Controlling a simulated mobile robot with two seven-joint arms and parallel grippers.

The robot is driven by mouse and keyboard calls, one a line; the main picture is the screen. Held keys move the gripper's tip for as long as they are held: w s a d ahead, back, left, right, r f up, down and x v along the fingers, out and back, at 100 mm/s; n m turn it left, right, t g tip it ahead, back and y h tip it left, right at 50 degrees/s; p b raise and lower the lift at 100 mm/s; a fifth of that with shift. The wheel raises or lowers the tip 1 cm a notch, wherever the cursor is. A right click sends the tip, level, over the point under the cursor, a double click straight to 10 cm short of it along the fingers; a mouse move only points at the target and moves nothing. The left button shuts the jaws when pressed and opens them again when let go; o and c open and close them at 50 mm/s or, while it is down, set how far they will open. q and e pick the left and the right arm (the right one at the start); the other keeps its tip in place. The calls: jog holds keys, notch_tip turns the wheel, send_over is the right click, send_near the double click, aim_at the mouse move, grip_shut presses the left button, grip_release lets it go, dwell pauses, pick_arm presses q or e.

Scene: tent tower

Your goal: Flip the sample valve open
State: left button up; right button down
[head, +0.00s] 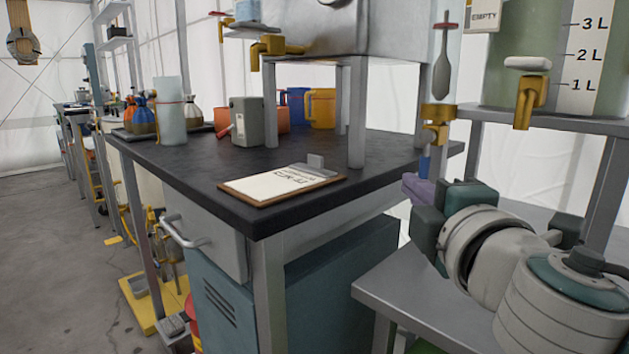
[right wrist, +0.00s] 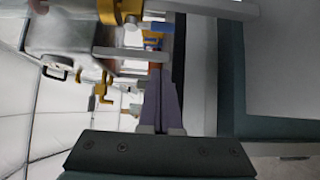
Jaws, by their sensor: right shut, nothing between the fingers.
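A brass valve (head: 437,113) sits at the lower end of a clear vertical tube, above my right gripper in the head view. A short blue piece (head: 424,166) shows below it. A large brass valve also shows at the top of the right wrist view (right wrist: 120,10). My right gripper (head: 417,186) has purple fingers, which are together and empty, just below the brass valve. The fingers also show in the right wrist view (right wrist: 160,80), pointing toward the valve area. I cannot tell whether they touch anything. No label marks which valve is the sample valve. My left gripper is not in view.
A brass tap with a white handle (head: 528,95) is on the graduated tank (head: 540,60) at right. Another brass tap (head: 272,48) is on the raised metal box. A clipboard (head: 282,184) lies on the black bench top (head: 200,165).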

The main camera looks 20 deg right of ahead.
aim_at(425, 159)
jog(key=b+x, duration=0.2)
jog(key=x, duration=0.8)
jog(key=s+d, duration=0.2)
jog(key=s, duration=0.1)
jog(key=shift+s+d+p, duration=0.1)
jog(key=shift+s+p, duration=0.1)
jog(key=shift+p, duration=0.15)
